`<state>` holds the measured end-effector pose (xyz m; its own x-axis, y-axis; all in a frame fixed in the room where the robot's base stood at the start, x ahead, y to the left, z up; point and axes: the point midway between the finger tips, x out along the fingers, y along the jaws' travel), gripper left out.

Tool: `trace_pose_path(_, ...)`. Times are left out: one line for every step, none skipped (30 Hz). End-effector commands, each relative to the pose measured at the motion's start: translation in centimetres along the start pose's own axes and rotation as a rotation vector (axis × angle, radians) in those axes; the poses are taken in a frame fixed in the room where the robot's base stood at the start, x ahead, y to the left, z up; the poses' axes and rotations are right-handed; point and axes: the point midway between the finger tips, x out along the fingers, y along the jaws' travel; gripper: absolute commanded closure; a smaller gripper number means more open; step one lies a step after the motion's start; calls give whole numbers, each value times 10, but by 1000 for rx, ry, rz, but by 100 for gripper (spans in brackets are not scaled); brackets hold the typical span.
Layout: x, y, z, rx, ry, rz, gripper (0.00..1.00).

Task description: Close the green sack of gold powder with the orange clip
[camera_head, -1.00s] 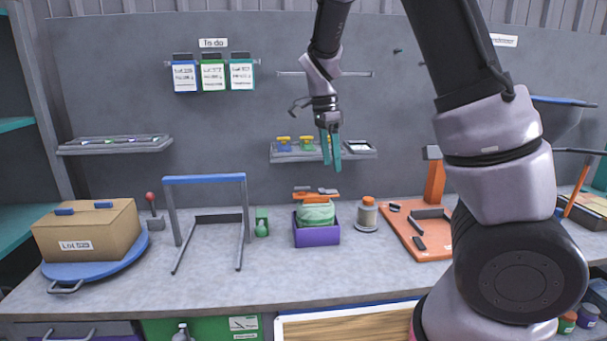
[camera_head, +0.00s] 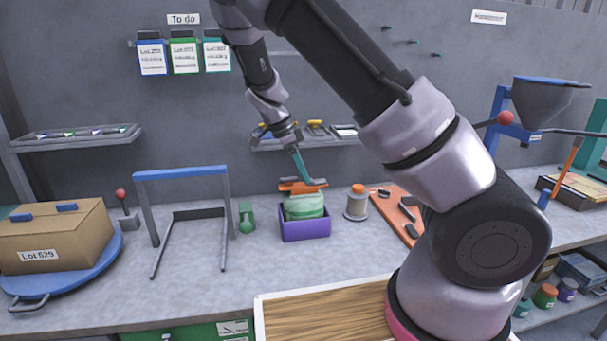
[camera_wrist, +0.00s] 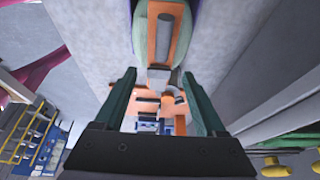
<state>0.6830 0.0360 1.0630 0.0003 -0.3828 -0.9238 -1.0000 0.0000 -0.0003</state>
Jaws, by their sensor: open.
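The green sack (camera_head: 304,207) stands upright in a purple box (camera_head: 305,230) on the bench. The orange clip (camera_head: 303,187) lies across the top of the sack; I cannot tell whether it is clamped. In the wrist view the clip (camera_wrist: 151,40), with a grey bar, shows beyond the fingertips, against the green sack (camera_wrist: 177,42). My gripper (camera_head: 300,165) is open, its teal fingers slanting down just above the clip. In the wrist view the gripper (camera_wrist: 159,75) has nothing held between its fingers. Contact with the clip cannot be told. No gold powder shows.
A grey jar with orange lid (camera_head: 357,204) stands close right of the box, with an orange tool board (camera_head: 394,212) beyond. A green item (camera_head: 246,220) and a blue-topped frame (camera_head: 180,173) stand left. A shelf (camera_head: 275,145) is behind my gripper.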

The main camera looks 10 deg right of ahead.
Motion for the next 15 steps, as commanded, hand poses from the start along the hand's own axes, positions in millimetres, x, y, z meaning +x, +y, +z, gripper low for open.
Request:
trace_pose_path(6,0,-1,1,1,1,28)
trace_pose_path(8,0,-1,1,1,1,28)
trace_pose_path(11,0,-1,1,0,1,28)
trace_pose_path(12,0,0,1,0,1,28)
trace_pose_path(13,0,0,0,0,0,28)
trace_pose_path(14,0,0,0,0,0,28)
trace_pose_path(15,0,0,0,0,0,28)
trace_pose_path(15,0,0,0,0,0,28)
trace_pose_path(15,0,0,0,0,0,28)
trace_pose_path(15,0,0,0,0,0,28)
trace_pose_path(15,0,0,0,0,0,28)
trace_pose_path(15,0,0,0,0,0,28)
trace_pose_path(15,0,0,0,0,0,28)
trace_pose_path(15,0,0,0,0,0,31)
trace_pose_path(15,0,0,0,0,0,47)
